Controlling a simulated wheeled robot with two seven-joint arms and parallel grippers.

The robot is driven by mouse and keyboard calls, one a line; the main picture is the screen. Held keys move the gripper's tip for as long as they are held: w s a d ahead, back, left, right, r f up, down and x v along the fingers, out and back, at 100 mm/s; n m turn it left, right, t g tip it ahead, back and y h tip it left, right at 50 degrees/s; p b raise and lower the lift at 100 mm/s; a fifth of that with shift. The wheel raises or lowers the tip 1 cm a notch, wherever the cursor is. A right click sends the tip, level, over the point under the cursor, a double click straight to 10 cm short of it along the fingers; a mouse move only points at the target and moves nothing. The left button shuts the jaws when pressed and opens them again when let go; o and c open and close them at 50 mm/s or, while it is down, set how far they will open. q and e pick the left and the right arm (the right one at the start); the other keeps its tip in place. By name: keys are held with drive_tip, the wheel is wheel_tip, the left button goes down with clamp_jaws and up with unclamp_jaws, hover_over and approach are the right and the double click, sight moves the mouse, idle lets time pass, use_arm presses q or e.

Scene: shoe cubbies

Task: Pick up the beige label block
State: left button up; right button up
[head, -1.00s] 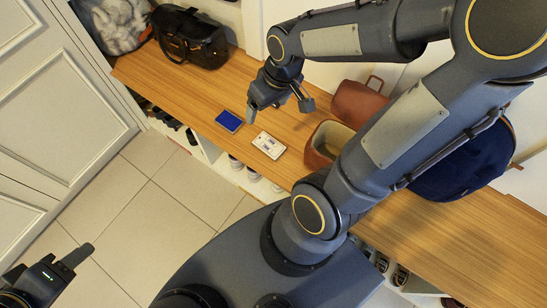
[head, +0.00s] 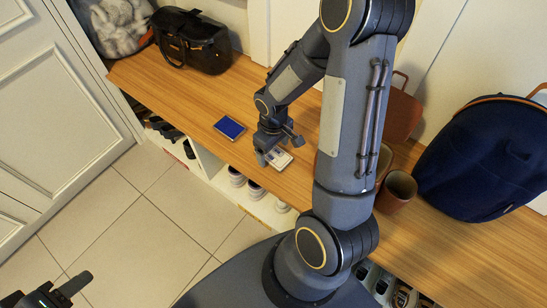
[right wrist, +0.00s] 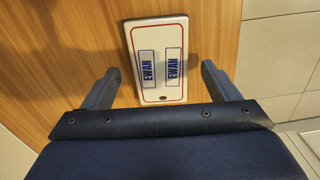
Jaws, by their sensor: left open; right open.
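The beige label block (head: 281,157) lies flat on the wooden bench top, partly hidden by my right gripper in the head view. In the right wrist view the block (right wrist: 159,62) is a pale rectangle with a red border and two blue "EWAN" labels. My right gripper (head: 276,155) is open above it. The fingers stand on either side of the block's near end (right wrist: 160,85), with a gap at each side. My left gripper (head: 66,292) is open at the lower left of the head view, over the floor and far from the block, and partly cut off.
A blue block (head: 229,128) lies on the bench (head: 180,97) left of the label block. A black bag (head: 191,41) stands further left. A brown cup (head: 396,191) and a dark blue backpack (head: 482,157) stand to the right. Shoes sit in cubbies below the bench's front edge.

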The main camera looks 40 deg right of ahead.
drive_tip(key=shift+f, duration=0.6)
drive_tip(key=shift+r, duration=0.1)
drive_tip(key=c, duration=1.1)
